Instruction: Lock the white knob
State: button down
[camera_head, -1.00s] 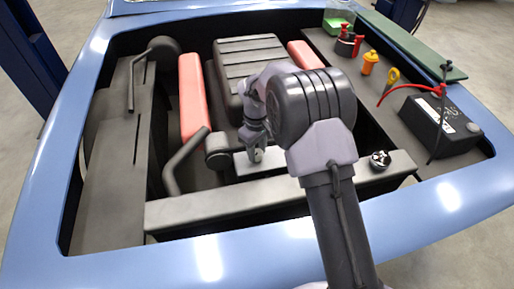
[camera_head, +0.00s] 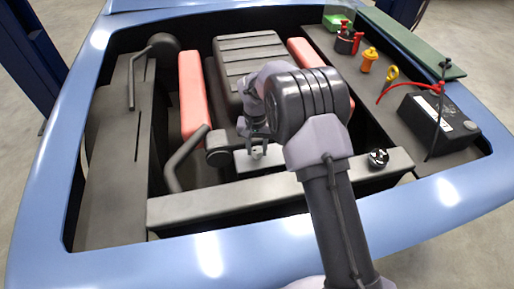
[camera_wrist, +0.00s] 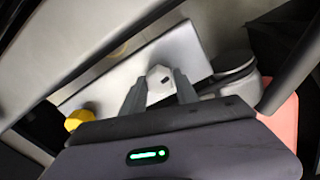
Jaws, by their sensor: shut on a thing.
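The white knob (camera_wrist: 160,83) is a small angular block with a dark mark, on a pale grey plate (camera_wrist: 188,45). In the wrist view it stands between the two fingers of my gripper (camera_wrist: 160,88), which is shut on it. In the head view the knob (camera_head: 258,152) shows small and pale on the plate (camera_head: 278,158), just below my gripper (camera_head: 257,143). My wrist and arm hide part of the plate's right side.
A yellow knob (camera_wrist: 78,119) shows left of my gripper in the wrist view. A black round cap (camera_head: 378,158) sits on the front grey beam (camera_head: 220,203). A battery (camera_head: 440,123) and several small items stand on the right shelf. A bent dark lever (camera_head: 186,156) rises at left.

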aim_at(256, 149)
jog(key=shift+m, duration=0.8)
jog(key=c, duration=0.9)
grip_release()
jog(key=r+p, duration=0.2)
jog(key=r, duration=0.3)
jog(key=r+p, duration=0.1)
jog(key=r, duration=0.5)
jog(key=r+p, duration=0.2)
jog(key=r, duration=0.4)
jog(key=shift+a+r+p, duration=0.2)
jog(key=shift+a+p, duration=0.05)
jog(key=shift+p, duration=0.1)
